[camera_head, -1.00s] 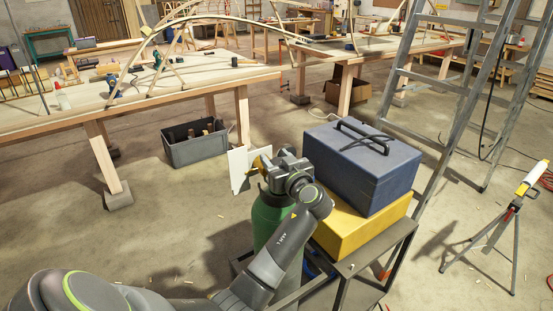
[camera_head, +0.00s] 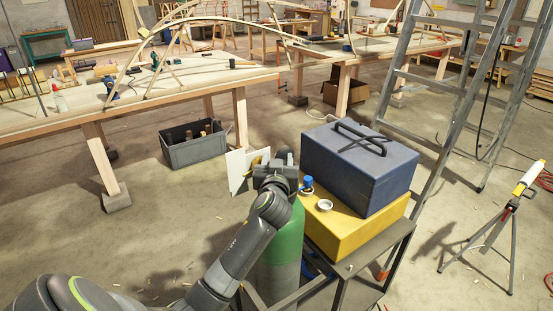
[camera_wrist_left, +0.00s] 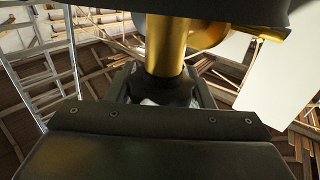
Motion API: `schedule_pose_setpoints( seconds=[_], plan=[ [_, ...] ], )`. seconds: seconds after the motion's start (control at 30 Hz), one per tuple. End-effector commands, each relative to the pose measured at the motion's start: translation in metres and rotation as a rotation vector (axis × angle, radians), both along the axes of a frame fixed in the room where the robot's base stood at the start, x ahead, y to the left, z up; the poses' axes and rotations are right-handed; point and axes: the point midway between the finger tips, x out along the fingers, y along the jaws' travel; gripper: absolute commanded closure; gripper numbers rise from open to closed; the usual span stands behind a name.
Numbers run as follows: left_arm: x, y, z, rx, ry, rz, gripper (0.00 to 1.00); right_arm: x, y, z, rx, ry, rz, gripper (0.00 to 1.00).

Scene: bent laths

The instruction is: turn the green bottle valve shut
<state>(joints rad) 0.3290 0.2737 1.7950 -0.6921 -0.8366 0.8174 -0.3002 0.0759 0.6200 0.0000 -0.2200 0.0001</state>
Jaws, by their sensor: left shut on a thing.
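The green bottle (camera_head: 285,240) stands upright beside the yellow case, partly hidden behind my left arm. Its brass valve (camera_head: 255,163) shows a little at the top, beside my left gripper (camera_head: 273,170). In the left wrist view the brass valve body (camera_wrist_left: 165,45) runs down to a dark part between the fingers of my left gripper (camera_wrist_left: 162,90). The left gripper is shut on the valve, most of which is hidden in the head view. My right gripper is out of view.
A blue toolbox (camera_head: 362,165) sits on the yellow case (camera_head: 345,238) on a dark metal stand (camera_head: 375,260). A small blue-capped item (camera_head: 308,184) and a white ring (camera_head: 325,205) lie near the bottle. A white board (camera_head: 235,172) stands behind. A ladder (camera_head: 440,80) stands right.

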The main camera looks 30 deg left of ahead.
Motion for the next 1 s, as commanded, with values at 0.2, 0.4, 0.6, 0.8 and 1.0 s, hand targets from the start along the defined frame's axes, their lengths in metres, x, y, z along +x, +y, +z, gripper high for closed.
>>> schedule_pose_setpoints(
  seconds=[0.2, 0.4, 0.6, 0.8, 1.0],
  plan=[
    [0.0008, -0.0007, 0.0023, 0.003, -0.001, -0.097, 0.75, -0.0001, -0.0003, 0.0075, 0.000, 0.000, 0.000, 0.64],
    [0.0014, -0.0021, 0.0019, 0.002, -0.003, -0.138, 0.75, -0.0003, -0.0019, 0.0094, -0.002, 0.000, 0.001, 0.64],
    [0.0017, -0.0025, 0.0017, 0.001, -0.003, -0.147, 0.75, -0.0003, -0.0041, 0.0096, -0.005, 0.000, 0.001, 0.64],
    [0.0017, -0.0026, 0.0018, 0.001, -0.003, -0.147, 0.75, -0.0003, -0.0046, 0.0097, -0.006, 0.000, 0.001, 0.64],
    [0.0016, -0.0024, 0.0013, 0.000, -0.002, -0.146, 0.31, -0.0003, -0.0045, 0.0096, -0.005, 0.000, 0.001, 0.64]
  ],
)
